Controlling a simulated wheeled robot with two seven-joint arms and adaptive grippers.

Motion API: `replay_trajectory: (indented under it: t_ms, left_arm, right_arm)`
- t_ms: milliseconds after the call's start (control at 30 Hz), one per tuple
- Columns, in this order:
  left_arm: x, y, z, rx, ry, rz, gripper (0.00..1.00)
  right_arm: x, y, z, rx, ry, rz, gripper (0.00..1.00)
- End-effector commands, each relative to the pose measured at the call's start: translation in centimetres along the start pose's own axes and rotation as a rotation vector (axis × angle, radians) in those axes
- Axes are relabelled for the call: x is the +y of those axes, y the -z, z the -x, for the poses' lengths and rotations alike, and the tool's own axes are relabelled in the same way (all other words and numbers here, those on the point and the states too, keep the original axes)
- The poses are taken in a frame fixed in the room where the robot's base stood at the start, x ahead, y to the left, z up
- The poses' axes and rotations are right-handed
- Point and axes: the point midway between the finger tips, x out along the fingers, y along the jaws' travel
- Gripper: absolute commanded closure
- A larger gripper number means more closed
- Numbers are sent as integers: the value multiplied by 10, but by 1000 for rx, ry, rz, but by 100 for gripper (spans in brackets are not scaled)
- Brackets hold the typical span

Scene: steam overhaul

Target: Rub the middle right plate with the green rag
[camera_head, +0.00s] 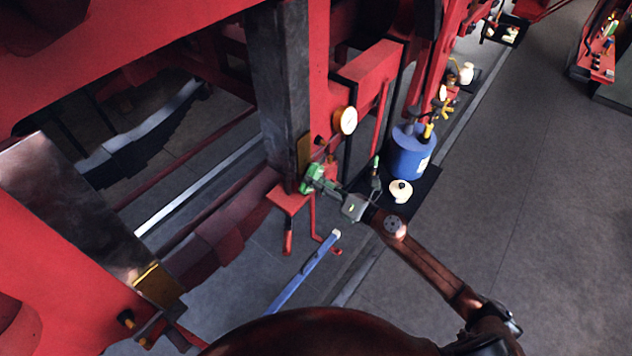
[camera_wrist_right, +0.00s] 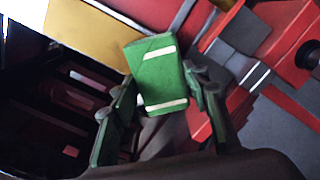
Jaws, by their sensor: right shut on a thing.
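The green rag (camera_head: 312,174) is a folded block with white stripes, also in the right wrist view (camera_wrist_right: 158,68). My right gripper (camera_head: 322,184) is shut on it, with a finger on either side in the right wrist view (camera_wrist_right: 155,92). A brass-coloured plate (camera_head: 303,150) is fixed low on a dark upright, just above and left of the rag. A brass-coloured surface, seemingly this plate, lies behind the rag in the right wrist view (camera_wrist_right: 95,38). I cannot tell whether rag and plate touch. My left gripper is not in view.
Another brass-coloured plate (camera_head: 157,286) sits at lower left. A pressure gauge (camera_head: 346,120) and red framework are close to my right gripper. A blue drum (camera_head: 410,152) and a white pot (camera_head: 400,191) stand on a dark mat. The grey floor (camera_head: 520,200) at right is clear.

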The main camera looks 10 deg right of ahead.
Motion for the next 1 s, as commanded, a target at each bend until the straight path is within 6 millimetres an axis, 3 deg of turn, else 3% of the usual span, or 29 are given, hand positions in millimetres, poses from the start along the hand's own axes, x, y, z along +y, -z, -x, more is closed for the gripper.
replay_trajectory:
  t_ms: [233, 733, 1000]
  left_arm:
    - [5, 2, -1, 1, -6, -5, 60]
    - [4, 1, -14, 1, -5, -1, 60]
    - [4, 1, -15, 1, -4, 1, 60]
  right_arm:
    - [0, 0, 4, 0, 0, 0, 77]
    - [-1, 0, 51, 0, 1, 1, 77]
    - [0, -1, 60, 0, -1, 2, 77]
